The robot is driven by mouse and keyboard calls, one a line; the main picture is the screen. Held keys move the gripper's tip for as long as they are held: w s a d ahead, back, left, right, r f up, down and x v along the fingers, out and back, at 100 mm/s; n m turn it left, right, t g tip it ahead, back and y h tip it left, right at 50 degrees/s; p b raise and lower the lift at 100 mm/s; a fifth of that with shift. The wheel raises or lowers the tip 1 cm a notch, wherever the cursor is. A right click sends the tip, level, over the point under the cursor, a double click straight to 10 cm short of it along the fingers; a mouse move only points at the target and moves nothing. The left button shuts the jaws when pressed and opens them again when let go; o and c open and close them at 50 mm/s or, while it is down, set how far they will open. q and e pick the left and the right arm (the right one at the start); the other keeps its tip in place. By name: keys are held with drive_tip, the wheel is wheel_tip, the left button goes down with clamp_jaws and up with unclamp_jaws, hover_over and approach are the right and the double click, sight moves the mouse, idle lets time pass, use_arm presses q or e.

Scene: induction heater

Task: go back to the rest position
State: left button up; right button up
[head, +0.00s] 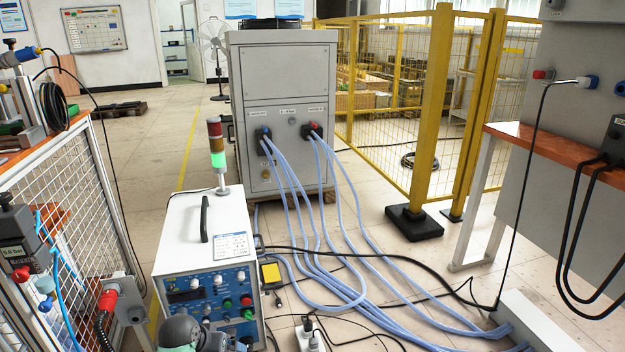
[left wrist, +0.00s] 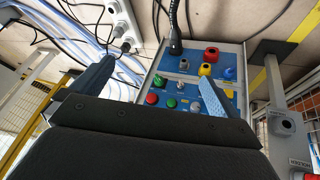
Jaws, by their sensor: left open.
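My left gripper (left wrist: 157,69) shows in the left wrist view with its two blue-grey fingers spread wide apart and nothing between them. Beyond the fingers is the blue front panel of the heater unit (left wrist: 182,78), with red and green buttons, small knobs and red, yellow and blue sockets. I cannot tell whether a finger touches the panel. In the head view the white heater unit (head: 204,241) stands at lower centre-left. A dark grey rounded arm part of mine covers the lower edge of its panel. My right gripper is in neither view.
A grey chiller cabinet (head: 282,90) stands behind, with blue hoses (head: 318,215) running down across the floor. A power strip (head: 311,338) lies near the unit. A mesh-sided bench (head: 60,190) is left, an orange-topped bench (head: 520,140) right. A yellow fence (head: 428,110) stands behind.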

use_arm(q)
drive_tip(key=s+d+r+g+p, duration=0.1)
drive_tip(key=s+d+r+p, duration=0.2)
drive_tip(key=s+r+p, duration=0.6)
drive_tip(key=s+d+r+m+g+p, duration=0.1)
drive_tip(key=s+d+r+p, duration=0.3)
drive_tip(key=s+r+p, duration=0.5)
drive_tip(key=s+d+r+g+p, duration=0.1)
drive_tip(key=s+d+r+p, duration=0.2)
drive_tip(key=s+r+p, duration=0.7)
drive_tip(key=s+p, duration=0.3)
drive_tip(key=s, duration=0.2)
drive_tip(key=shift+s+d+m+y, duration=0.4)
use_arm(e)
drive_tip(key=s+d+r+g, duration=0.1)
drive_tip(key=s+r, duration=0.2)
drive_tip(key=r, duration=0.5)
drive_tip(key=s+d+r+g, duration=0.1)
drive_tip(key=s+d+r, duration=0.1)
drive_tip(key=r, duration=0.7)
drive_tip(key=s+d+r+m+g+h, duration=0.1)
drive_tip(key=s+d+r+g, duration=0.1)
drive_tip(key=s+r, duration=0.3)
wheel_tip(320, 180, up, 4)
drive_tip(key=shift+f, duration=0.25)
use_arm(q)
drive_tip(key=shift+c, duration=0.2)
